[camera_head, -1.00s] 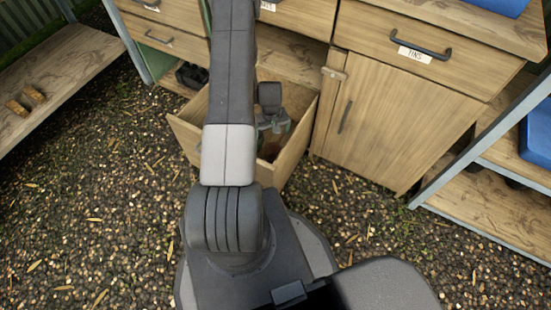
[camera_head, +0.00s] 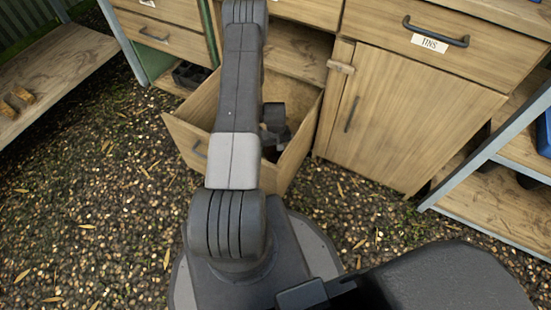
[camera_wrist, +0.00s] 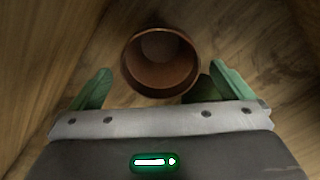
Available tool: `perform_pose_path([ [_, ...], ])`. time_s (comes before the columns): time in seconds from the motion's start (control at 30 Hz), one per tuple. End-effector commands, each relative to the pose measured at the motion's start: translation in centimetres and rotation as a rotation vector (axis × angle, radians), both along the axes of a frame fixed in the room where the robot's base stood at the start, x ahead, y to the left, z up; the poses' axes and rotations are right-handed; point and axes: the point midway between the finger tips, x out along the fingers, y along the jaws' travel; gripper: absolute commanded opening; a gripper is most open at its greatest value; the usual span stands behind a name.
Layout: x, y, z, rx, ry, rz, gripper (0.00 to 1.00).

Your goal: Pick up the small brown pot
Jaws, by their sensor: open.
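In the wrist view a small brown pot (camera_wrist: 161,82) stands upright, its round open mouth facing the camera, on the wooden floor of a drawer. My gripper (camera_wrist: 164,84) is open, its two green fingers apart on the left and right of the pot's near side. I cannot tell how far above the pot the fingertips are. In the head view the open drawer (camera_head: 187,142) is pulled out from the bench. My arm reaches into it and hides most of its inside, and the pot does not show there.
The drawer's wooden walls close in around my gripper on both sides. A cabinet door (camera_head: 390,120) stands to the right of the drawer, below a drawer labelled TINS (camera_head: 430,43). A dark crate (camera_head: 190,75) sits on a low shelf to the left. Gravel floor lies clear around my base.

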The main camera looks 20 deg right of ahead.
Motion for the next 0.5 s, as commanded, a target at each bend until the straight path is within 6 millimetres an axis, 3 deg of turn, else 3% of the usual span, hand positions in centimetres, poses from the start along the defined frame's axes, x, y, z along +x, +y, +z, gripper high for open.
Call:
perform_pose_path([
  [0.3, -0.1, 0.1, -4.4, 0.000, 0.000, 0.000, 1.00],
  [0.5, 0.0, 0.1, -5.1, 0.000, -0.002, 0.000, 1.00],
])
